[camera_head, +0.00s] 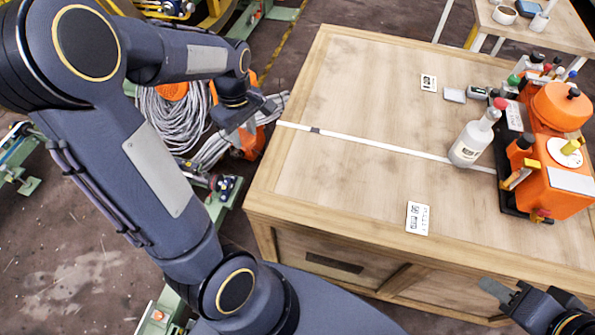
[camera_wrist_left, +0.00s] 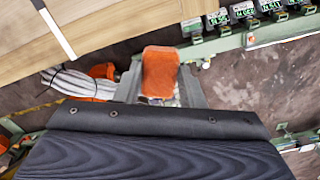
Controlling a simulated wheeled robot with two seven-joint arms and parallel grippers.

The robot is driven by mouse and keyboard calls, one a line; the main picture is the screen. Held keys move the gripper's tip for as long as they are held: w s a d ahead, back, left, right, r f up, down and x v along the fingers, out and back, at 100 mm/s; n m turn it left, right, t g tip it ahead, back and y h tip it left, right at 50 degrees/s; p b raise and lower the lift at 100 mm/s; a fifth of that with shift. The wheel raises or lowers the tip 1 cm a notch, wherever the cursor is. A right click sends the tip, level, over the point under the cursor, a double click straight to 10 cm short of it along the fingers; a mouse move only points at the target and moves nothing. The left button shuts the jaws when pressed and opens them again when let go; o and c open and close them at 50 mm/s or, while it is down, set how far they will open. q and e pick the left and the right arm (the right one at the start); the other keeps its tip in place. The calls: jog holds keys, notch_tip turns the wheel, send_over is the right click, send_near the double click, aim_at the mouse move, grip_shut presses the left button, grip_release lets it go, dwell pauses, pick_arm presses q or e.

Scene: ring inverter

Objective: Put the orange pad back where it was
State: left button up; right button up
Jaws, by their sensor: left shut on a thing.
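My left gripper (camera_head: 252,117) hangs past the left edge of the wooden table, above the floor clutter. In the left wrist view it is shut on the orange pad (camera_wrist_left: 160,72), a block with rounded corners held between the two grey fingers. In the head view the pad is hard to tell from the orange parts behind the gripper. My right gripper (camera_head: 508,292) is at the lower right, in front of the table's front edge; whether its fingers are apart is unclear.
The wooden table (camera_head: 350,185) is mostly bare, with a white strip across it and two printed cards. At its right stand a white bottle (camera_head: 472,140) and an orange machine (camera_head: 555,185) in a black tray. Grey cable coils (camera_head: 170,118) and green rails lie on the floor at left.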

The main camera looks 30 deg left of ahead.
pick_arm(q)
jog(key=w+d+f, duration=0.3)
jog(key=d+f, duration=0.1)
jog(key=d, duration=0.4)
send_over(298, 176)
jog(key=f, duration=0.2)
jog(key=a+f, duration=0.1)
jog(key=f, duration=0.1)
jog(key=shift+s+f+b, duration=0.1)
jog(key=shift+f+b, duration=0.15)
jog(key=shift+b, duration=0.1)
jog(key=shift+d+f, duration=0.25)
jog(key=f, duration=0.3)
jog(key=shift+w+d+f, duration=0.2)
jog(key=shift+d, duration=0.05)
jog(key=shift+s+f, duration=0.1)
jog(key=shift+f, duration=0.05)
jog(key=shift+c, duration=0.4)
jog(key=o, duration=0.9)
jog(key=shift+o, duration=0.3)
